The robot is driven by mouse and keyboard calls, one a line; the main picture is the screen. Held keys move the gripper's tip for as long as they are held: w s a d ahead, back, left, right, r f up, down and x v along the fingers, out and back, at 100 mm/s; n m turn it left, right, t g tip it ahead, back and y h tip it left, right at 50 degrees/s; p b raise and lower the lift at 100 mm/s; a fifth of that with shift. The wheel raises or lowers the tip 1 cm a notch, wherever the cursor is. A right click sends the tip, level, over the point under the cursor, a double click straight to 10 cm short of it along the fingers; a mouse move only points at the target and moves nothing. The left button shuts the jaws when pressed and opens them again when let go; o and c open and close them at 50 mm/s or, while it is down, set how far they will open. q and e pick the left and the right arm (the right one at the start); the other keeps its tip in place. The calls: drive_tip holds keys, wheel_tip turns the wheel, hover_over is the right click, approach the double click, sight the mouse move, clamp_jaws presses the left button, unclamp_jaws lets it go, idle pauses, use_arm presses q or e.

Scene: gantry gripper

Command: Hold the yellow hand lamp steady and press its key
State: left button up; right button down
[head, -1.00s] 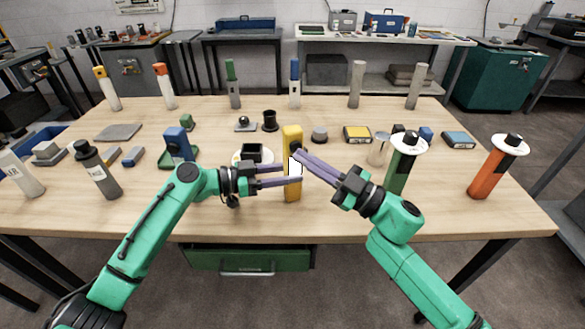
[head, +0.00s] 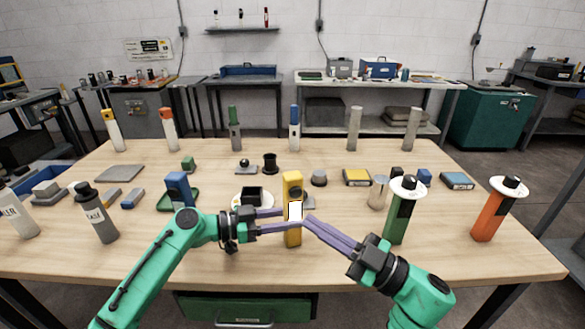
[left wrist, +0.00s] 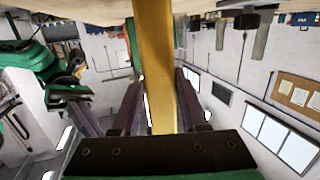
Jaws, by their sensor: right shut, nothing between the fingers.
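The yellow hand lamp (head: 292,180) stands upright near the table's front middle, with a dark round key (head: 296,191) on its upper part and a white label below. In the left wrist view the lamp (left wrist: 155,60) runs between the two fingers. My right gripper (head: 306,219) is shut and empty. Its tips are beside the label's lower right, below the key and apart from it. Whether they touch the lamp is unclear.
A green cylinder (head: 399,218) with a white disc stands right of my right gripper, and an orange one (head: 488,215) farther right. A blue block (head: 178,190) and a white dish with a black block (head: 252,194) are behind my left arm. The table's front strip is mostly clear.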

use_arm(q)
drive_tip(key=o, duration=0.4)
drive_tip(key=shift+o, duration=0.2)
drive_tip(key=shift+a, duration=0.15)
drive_tip(key=v, duration=1.1)
drive_tip(key=shift+s+a, duration=0.1)
drive_tip(key=shift+a, duration=0.3)
